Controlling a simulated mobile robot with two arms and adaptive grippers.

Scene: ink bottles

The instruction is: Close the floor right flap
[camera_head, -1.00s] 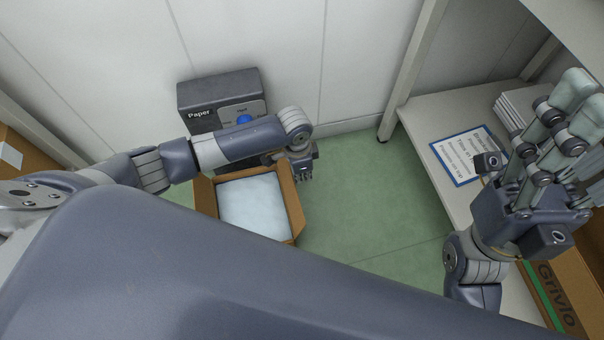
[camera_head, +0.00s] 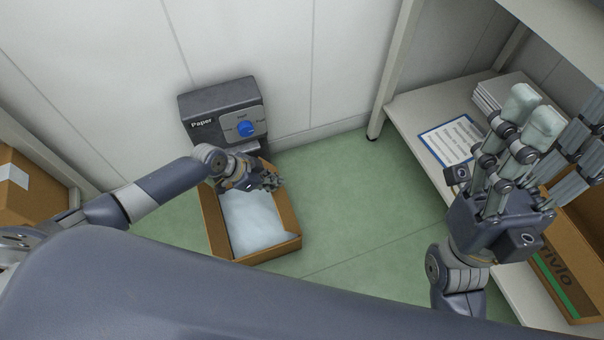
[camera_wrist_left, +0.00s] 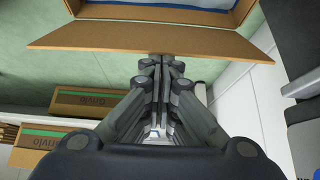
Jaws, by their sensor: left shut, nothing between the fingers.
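An open cardboard box (camera_head: 213,225) with a pale filling (camera_head: 253,222) stands on the floor in the head view. Its right side panel (camera_head: 284,208) stands along the right edge; I cannot tell there where wall ends and flap begins. In the left wrist view a wide brown flap (camera_wrist_left: 155,38) spans the top, open. My left gripper (camera_head: 268,183) is shut and empty at the box's far right corner. In the wrist view its fingertips (camera_wrist_left: 161,62) are at the flap's near edge; contact is unclear. My right gripper (camera_head: 548,130) is open and empty, far from the box.
A dark paper dispenser (camera_head: 223,115) with a blue knob stands against the wall behind the box. A shelf (camera_head: 410,115) with a blue-framed sheet (camera_head: 452,140) and a Grivlo box (camera_head: 560,262) is at right. Green floor (camera_head: 345,200) between is clear.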

